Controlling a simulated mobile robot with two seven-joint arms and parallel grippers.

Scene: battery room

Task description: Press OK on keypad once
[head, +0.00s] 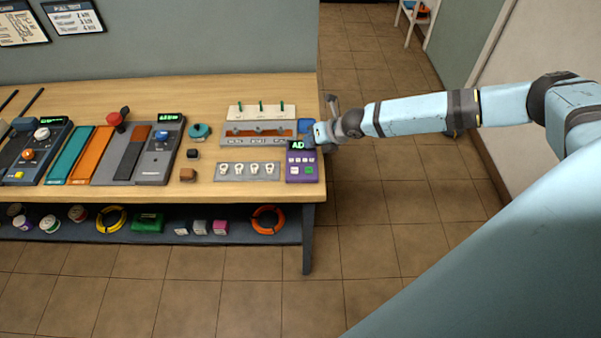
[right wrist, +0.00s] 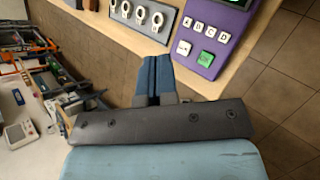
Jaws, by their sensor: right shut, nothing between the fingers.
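The purple keypad (head: 302,173) lies at the right front corner of the workbench, with a lit display reading "AD". In the right wrist view the keypad (right wrist: 211,68) shows a row of white keys A, B, C, D, and below it a white key (right wrist: 184,47) and a green key (right wrist: 207,58), whose label is too small to read. My right gripper (head: 312,138) is at the keypad's far side in the head view, partly covering its top edge. In the right wrist view its fingers (right wrist: 153,62) are shut and empty, left of the keypad. My left gripper is not in view.
A grey plate with several white rings (head: 247,172) lies left of the keypad. A rack with green pegs (head: 262,111) and a teal knob (head: 200,131) stand farther back and left. The bench's right edge is close; open tiled floor (head: 400,215) lies beyond.

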